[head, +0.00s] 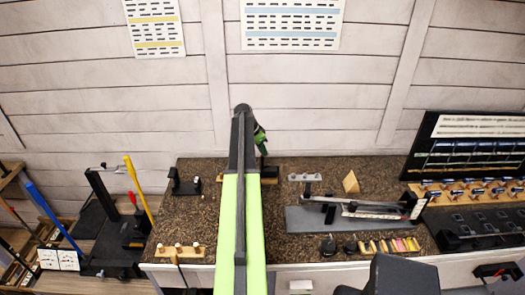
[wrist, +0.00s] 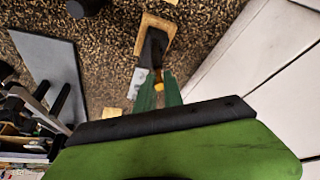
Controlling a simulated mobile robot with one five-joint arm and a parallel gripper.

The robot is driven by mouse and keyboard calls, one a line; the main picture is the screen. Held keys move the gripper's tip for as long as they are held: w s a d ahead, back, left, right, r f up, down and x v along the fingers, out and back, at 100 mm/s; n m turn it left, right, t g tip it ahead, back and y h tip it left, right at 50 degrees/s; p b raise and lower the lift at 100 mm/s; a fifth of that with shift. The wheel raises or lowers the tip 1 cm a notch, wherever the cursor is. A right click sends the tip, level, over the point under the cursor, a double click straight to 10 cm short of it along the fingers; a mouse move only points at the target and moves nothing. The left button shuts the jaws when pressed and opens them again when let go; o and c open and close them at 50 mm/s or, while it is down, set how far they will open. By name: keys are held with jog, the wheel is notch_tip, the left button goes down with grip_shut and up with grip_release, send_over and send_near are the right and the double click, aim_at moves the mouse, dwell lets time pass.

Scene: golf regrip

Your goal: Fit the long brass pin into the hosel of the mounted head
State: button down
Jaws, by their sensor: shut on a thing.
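My gripper (wrist: 157,95) has green fingers and is shut on a small brass piece, which I take to be the long brass pin (wrist: 158,86). Only a short yellow end of it shows. Just beyond the fingertips is a wooden block (wrist: 151,22) with a dark part (wrist: 153,46) on it, likely the mounted head. Its hosel cannot be made out. I cannot tell whether the pin touches the dark part. In the head view my gripper (head: 261,142) is at the back of the bench, and the block (head: 269,173) is mostly hidden behind my arm.
On the speckled bench (head: 215,215), a grey plate (head: 300,222) with a metal fixture lies right of my arm. A wooden wedge (head: 351,182) stands behind it. A black stand (head: 184,184) and a wooden peg rack (head: 180,251) are on the left. A plank wall rises behind.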

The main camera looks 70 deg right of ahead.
jog(key=shift+f, duration=0.2)
jog(key=c, duration=1.4)
grip_release()
jog(key=shift+o, duration=0.2)
jog(key=shift+r, duration=0.1)
jog(key=p+v, duration=1.1)
jog(key=v, duration=0.1)
